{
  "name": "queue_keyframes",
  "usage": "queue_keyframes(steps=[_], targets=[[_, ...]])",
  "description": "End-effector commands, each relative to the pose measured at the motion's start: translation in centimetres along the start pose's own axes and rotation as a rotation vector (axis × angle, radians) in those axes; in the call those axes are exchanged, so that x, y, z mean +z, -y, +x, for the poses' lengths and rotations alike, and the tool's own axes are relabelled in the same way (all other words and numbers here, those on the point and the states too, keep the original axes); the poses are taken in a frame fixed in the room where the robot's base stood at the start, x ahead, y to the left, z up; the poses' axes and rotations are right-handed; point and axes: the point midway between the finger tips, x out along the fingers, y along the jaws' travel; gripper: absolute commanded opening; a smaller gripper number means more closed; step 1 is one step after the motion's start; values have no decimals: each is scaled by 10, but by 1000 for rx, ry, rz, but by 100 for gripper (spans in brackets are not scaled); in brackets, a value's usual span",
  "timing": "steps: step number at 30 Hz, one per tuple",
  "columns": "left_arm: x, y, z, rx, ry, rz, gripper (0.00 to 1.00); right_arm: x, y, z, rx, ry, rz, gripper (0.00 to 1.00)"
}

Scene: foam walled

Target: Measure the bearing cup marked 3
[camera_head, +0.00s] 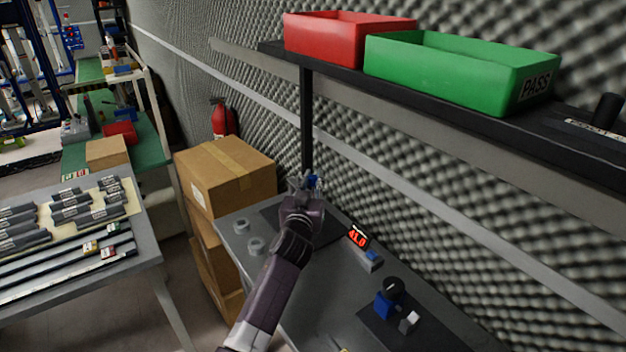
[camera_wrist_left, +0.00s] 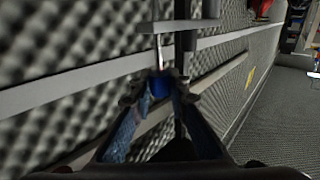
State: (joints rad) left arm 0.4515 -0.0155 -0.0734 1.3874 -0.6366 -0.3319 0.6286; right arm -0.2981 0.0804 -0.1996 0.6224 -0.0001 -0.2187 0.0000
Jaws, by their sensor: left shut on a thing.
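My left gripper (camera_head: 311,184) is over the far end of the grey bench, near the foam wall. It is shut on a small blue object (camera_head: 315,179). In the left wrist view the blue object (camera_wrist_left: 160,86) sits between the fingertips, with a thin pale rod beyond it. Two grey ring-like pieces, possibly bearing cups, stand on the bench left of my arm: one farther (camera_head: 240,226), one nearer (camera_head: 256,245). No number on them is legible. A red digital display (camera_head: 357,237), seeming to read 41.0, stands right of my arm. My right gripper is not in view.
A shelf above the bench holds a red bin (camera_head: 345,38) and a green bin marked PASS (camera_head: 450,75). A blue-and-black device (camera_head: 385,302) and a pale block (camera_head: 409,322) are on a dark mat. Cardboard boxes (camera_head: 225,175) stand beyond the bench's left edge.

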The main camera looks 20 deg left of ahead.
Motion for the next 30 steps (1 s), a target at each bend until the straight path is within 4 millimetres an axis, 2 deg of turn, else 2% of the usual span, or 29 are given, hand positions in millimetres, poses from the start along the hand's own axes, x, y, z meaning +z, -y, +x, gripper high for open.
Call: queue_keyframes(steps=[1,6,17,18,22,30], targets=[[15,0,0,0,2,-1,0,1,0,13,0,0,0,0],[35,0,0,-1,2,0,0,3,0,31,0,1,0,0],[36,0,0,-1,4,1,0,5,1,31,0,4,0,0],[37,0,0,-1,5,1,19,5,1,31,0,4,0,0],[36,0,0,-1,4,1,33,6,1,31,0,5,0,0],[35,0,0,-1,2,0,34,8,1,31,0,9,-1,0]])
